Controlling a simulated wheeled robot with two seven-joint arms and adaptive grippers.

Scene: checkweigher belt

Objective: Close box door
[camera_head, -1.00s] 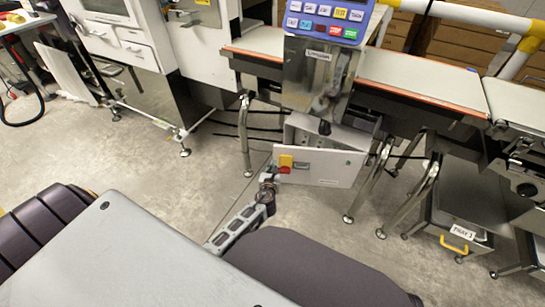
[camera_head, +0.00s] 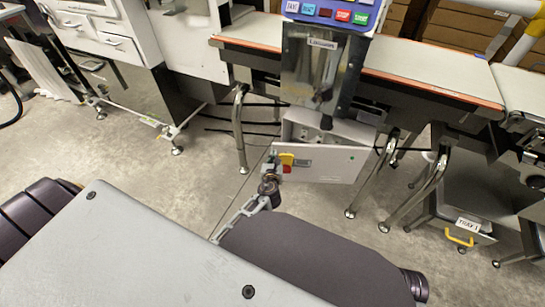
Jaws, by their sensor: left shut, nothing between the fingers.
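The box (camera_head: 350,133) is a light grey electrical cabinet hanging under the checkweigher belt. Its door (camera_head: 335,165) is a pale panel with a yellow and red switch (camera_head: 287,162) near its left edge. The door stands partly open, with the box interior showing above its top edge. My left gripper (camera_head: 270,164) is at the door's left edge, beside the switch. It is small and partly merged with the switch, and I cannot tell whether it touches the door. My right gripper is not in view.
The conveyor belt (camera_head: 430,75) runs above the box, with a control panel (camera_head: 330,12) over it. Metal legs (camera_head: 372,185) stand right of the door and another leg (camera_head: 239,130) stands to its left. A bin with a yellow handle (camera_head: 459,237) is at the lower right.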

